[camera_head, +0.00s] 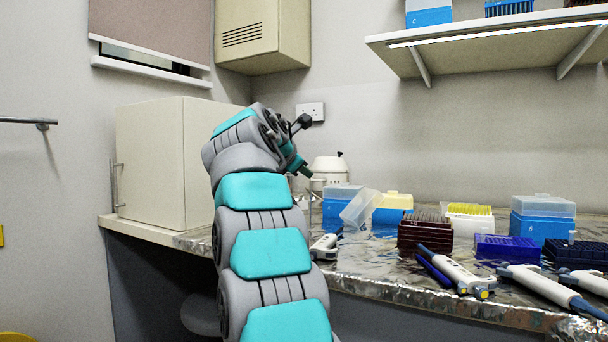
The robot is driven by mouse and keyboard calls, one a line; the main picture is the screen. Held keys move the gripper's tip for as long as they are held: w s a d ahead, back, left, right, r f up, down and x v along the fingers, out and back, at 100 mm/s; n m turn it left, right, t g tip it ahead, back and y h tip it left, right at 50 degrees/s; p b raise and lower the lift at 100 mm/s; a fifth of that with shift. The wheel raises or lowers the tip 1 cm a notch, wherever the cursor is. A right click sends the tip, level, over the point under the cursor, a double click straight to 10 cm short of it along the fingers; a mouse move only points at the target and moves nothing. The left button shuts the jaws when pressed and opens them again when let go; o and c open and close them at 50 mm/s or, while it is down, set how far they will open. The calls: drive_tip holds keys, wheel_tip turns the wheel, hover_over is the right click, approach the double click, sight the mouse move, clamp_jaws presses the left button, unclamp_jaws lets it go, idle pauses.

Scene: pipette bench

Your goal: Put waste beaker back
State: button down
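A clear glass-like shape (305,203), perhaps the waste beaker, shows faintly on the bench just right of my arm and is partly hidden by it. My gripper (304,170) is at the end of my raised arm, above the back left part of the bench and above this clear shape. It is small and seen from behind, so I cannot tell whether its fingers are open or shut. No held object can be made out.
A cream cabinet (155,160) stands left of my arm. Right of it are a tilted clear lid (360,208), blue tip boxes (543,220), a dark red rack (425,233), a purple rack (507,248) and several pipettes (458,272). A white pot (328,170) stands behind. A shelf (490,45) overhangs the right.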

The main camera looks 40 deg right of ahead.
drive_tip(key=shift+f, duration=0.1)
drive_tip(key=c, duration=1.5)
unclamp_jaws()
drive_tip(key=o, duration=0.5)
drive_tip(key=shift+c, duration=0.2)
drive_tip(key=v, duration=1.2)
drive_tip(key=shift+p, duration=0.35)
